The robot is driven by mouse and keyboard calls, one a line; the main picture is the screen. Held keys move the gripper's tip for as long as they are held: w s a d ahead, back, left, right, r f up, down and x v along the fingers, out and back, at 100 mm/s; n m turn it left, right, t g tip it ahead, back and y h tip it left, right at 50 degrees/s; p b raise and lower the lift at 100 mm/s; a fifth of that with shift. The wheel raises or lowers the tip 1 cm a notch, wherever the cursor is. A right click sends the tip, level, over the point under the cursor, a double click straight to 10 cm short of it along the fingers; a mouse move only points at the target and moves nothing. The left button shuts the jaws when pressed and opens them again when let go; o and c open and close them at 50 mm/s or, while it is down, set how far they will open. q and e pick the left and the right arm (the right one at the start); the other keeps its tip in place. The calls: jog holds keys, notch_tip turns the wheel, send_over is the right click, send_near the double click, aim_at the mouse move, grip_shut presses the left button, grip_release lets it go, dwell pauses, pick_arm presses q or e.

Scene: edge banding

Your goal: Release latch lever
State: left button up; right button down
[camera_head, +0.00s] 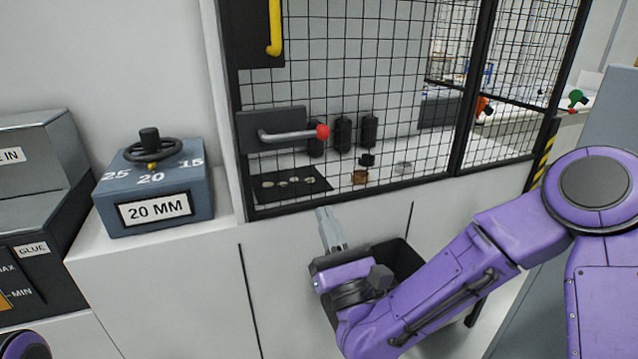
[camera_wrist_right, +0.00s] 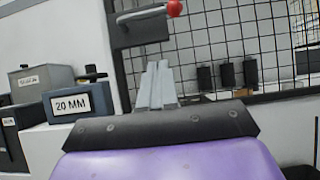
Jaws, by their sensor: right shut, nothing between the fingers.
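The latch lever (camera_head: 293,135) is a grey bar with a red ball at its right end, mounted on a dark plate on the mesh door. It lies about level. In the right wrist view the lever (camera_wrist_right: 150,13) is at the top, beyond the fingers. My right gripper (camera_head: 326,215) is below the lever and apart from it, pointing up. In the right wrist view my right gripper (camera_wrist_right: 158,68) is shut and empty, its grey fingers side by side. My left gripper is not in view; only a bit of my left arm shows at the bottom left.
The mesh door (camera_head: 385,80) has a black frame and a yellow handle (camera_head: 274,28) above the lever. A blue-grey box (camera_head: 155,195) marked 20 MM with a handwheel stands to the left. A dark open bin (camera_head: 405,262) is behind my right wrist. The space before the lever looks clear.

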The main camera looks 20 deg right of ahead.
aim_at(294, 133)
jog(key=w+r+p, duration=0.7)
jog(key=w+r, duration=0.1)
jog(key=r, duration=0.1)
jog(key=shift+a, duration=0.2)
jog(key=shift+w, duration=0.1)
